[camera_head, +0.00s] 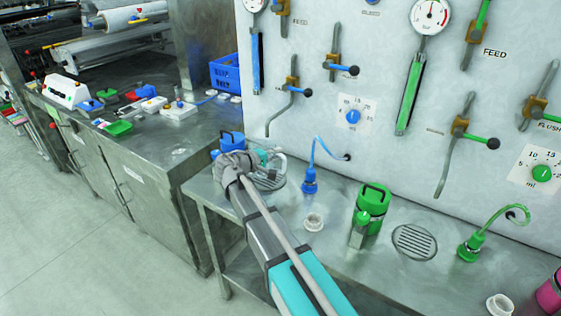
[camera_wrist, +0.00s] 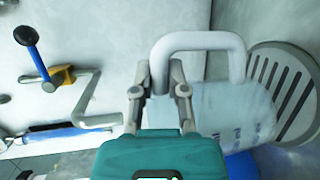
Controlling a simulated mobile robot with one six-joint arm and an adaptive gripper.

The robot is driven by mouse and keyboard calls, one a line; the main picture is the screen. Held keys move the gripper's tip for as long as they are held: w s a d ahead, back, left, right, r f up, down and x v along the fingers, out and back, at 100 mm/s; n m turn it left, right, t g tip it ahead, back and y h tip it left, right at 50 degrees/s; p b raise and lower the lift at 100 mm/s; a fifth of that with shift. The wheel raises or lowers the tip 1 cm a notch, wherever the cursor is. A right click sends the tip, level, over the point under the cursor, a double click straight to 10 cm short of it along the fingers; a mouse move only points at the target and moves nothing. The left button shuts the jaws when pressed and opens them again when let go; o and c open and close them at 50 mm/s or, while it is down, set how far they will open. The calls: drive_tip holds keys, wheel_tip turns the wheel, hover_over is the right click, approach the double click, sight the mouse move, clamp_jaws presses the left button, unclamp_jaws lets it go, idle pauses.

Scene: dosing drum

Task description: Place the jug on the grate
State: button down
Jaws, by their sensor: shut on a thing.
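The jug (camera_wrist: 232,110) is clear, with faint markings and a pale grey loop handle (camera_wrist: 200,42). My gripper (camera_wrist: 160,80) is shut on its upper part, near one end of the handle; the fingers hide the exact hold. In the head view my gripper (camera_head: 238,165) covers most of the jug, and the pale handle (camera_head: 281,162) shows on its right. The round slotted grate (camera_wrist: 288,85) is just beyond the jug's base, which overlaps it in the wrist view; the grate also shows in the head view (camera_head: 268,183). I cannot tell whether they touch.
A blue canister (camera_head: 231,140) stands close behind my gripper, and a blue nozzle with a hose (camera_head: 310,182) to its right. A green canister (camera_head: 371,203), a second grate (camera_head: 414,242) and a green nozzle (camera_head: 470,247) are farther right. The valve panel (camera_head: 300,112) rises behind.

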drive_tip(key=shift+w+d, duration=0.15)
drive_tip(key=shift+w+d+f+b, duration=0.15)
drive_tip(key=shift+f+b, duration=0.45)
drive_tip(key=shift+w+d+f+b, duration=0.1)
drive_tip(key=shift+d+f+b, duration=0.1)
drive_tip(key=shift+f+b, duration=0.4)
drive_tip(key=shift+w+d+f+b, duration=0.15)
drive_tip(key=shift+f+b, duration=0.45)
drive_tip(key=shift+f, duration=0.15)
drive_tip(key=c, duration=0.7)
unclamp_jaws()
drive_tip(key=shift+o, duration=0.2)
drive_tip(key=shift+r, duration=0.25)
drive_tip(key=p+v, duration=0.2)
drive_tip(key=v, duration=1)
